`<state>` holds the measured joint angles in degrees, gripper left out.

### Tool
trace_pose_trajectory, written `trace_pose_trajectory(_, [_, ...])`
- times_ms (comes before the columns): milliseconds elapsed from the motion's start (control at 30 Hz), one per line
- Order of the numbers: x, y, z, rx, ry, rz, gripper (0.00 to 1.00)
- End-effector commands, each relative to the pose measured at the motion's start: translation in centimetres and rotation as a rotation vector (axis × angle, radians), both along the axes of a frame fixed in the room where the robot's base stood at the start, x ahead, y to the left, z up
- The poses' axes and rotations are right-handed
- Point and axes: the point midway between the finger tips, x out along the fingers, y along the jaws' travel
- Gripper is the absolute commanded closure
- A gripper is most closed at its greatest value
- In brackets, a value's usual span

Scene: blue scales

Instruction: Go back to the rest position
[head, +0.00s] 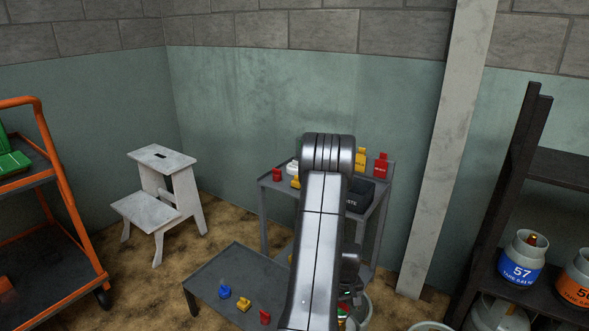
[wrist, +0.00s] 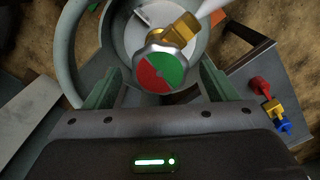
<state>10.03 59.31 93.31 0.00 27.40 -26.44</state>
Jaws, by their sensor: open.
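My gripper (wrist: 160,80) is open in the wrist view, with one green finger on each side. Between and just beyond the fingers is a round red-and-green valve knob (wrist: 160,66) on a brass fitting (wrist: 175,38). The fitting sits inside the grey-green ring collar of a gas cylinder (wrist: 66,45). I cannot tell whether the fingers touch the knob. In the head view my arm reaches down the middle and hides most of the gripper; a bit of red and green shows low beside it.
A low grey bench (head: 205,283) holds blue, yellow and red fittings. A taller grey table (head: 272,206) behind my arm holds red and yellow pieces and a black box. A white step stool (head: 155,208) and orange cart (head: 70,190) stand left; a dark rack (head: 500,190) with cylinders stands right.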

Motion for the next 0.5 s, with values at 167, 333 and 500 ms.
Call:
trace_pose_trajectory(167, [0.01, -0.05, -0.01, 0.000, 0.000, -0.143, 0.21])
trace_pose_trajectory(333, [0.02, -0.08, -0.01, 0.000, 0.000, -0.282, 0.21])
trace_pose_trajectory(500, [0.02, -0.11, -0.01, 0.000, 0.000, -0.422, 0.21])
